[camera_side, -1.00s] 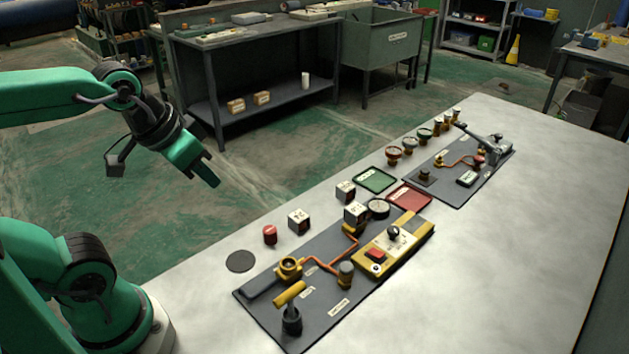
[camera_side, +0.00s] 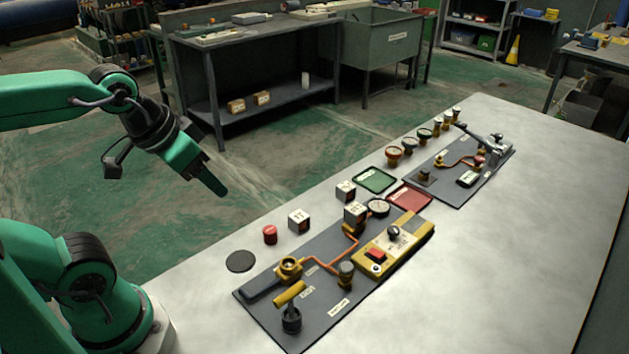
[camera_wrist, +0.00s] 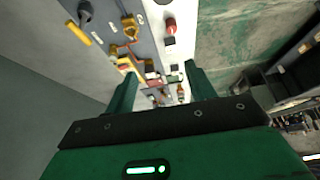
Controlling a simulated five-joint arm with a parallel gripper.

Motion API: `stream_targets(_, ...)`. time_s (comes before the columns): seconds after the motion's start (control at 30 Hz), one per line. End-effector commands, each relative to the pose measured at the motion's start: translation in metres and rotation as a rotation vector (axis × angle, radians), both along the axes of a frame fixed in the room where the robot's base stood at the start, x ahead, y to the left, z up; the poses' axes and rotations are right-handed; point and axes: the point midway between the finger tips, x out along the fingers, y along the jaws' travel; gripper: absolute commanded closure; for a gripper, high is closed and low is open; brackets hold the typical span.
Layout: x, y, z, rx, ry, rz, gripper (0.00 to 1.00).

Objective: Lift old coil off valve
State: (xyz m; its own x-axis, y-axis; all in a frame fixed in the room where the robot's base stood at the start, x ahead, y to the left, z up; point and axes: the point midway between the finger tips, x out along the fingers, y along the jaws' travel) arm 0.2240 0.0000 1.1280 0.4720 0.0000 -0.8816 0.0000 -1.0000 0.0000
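A dark box-shaped coil with a pale, marked top (camera_side: 355,213) sits at the far end of the copper pipe on the near grey board (camera_side: 335,309). Two similar blocks stand off the board on the table, one nearer (camera_side: 299,220) and one farther back (camera_side: 346,191). My gripper (camera_side: 213,185) is in the air left of the table, well away from the coil. In the wrist view, its two fingers (camera_wrist: 162,78) are spread apart with nothing held between them. The coil is too small there to pick out surely.
A red cap (camera_side: 270,235) and a black disc (camera_side: 240,261) lie left of the board. A yellow device (camera_side: 412,235) and a yellow-handled tool (camera_side: 290,299) are on it. Green (camera_side: 375,180) and red (camera_side: 409,198) trays lie behind. The table's right side is clear.

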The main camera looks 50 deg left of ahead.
Motion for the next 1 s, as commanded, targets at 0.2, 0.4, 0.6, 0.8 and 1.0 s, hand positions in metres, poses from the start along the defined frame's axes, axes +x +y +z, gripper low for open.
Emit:
stream_targets(0.2,0.0,0.0,0.0,0.0,0.0,0.0,0.38)
stream_targets(0.4,0.002,0.0,0.001,0.0,0.003,0.0,0.38)
stream_targets(0.6,0.015,-0.002,0.007,-0.004,0.027,-0.001,0.38)
stream_targets(0.8,0.043,-0.006,0.015,-0.008,0.074,-0.003,0.38)
stream_targets(1.0,0.078,-0.011,0.019,-0.012,0.128,-0.004,0.38)
